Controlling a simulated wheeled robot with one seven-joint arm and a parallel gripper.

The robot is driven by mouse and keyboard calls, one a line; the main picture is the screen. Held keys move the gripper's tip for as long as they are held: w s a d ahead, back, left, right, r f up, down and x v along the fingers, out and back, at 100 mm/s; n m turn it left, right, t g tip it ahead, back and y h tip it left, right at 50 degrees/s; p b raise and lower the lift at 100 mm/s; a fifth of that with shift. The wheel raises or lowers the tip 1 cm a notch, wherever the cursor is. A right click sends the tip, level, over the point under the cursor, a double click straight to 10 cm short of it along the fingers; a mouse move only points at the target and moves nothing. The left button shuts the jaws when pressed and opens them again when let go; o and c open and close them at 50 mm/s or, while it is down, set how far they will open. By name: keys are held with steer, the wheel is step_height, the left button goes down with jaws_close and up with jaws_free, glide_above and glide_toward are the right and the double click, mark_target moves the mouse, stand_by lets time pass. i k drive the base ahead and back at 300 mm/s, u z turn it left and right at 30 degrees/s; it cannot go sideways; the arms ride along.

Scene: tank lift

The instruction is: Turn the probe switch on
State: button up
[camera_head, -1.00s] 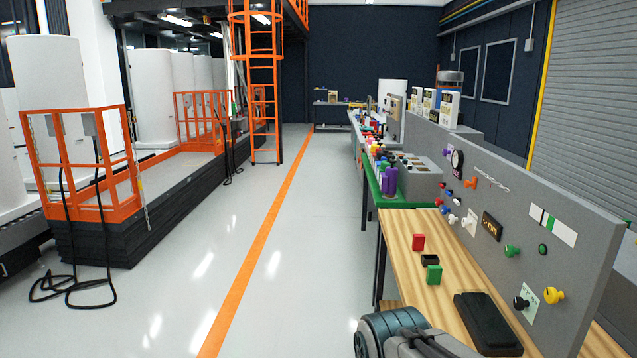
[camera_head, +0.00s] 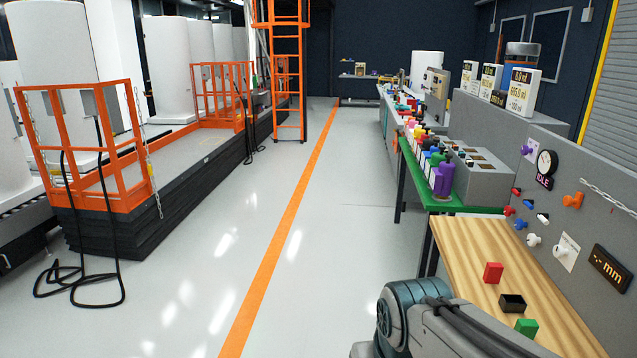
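No label reading "probe" can be made out. The grey upright panel (camera_head: 585,232) at the right carries several knobs and switches. Part of my arm shows at the bottom, left of the wooden bench. My gripper is out of view.
The wooden bench (camera_head: 470,238) below the panel holds a red block (camera_head: 493,272), a black open box (camera_head: 512,303) and a green block (camera_head: 526,327). A green table (camera_head: 428,200) with colourful bottles stands beyond. The floor (camera_head: 340,240) left of the benches is clear.

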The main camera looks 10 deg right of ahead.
mark_target(524, 150)
steer(key=i, duration=3.1)
steer(key=z, duration=3.1)
steer(key=i, duration=0.5)
steer(key=z, duration=0.05)
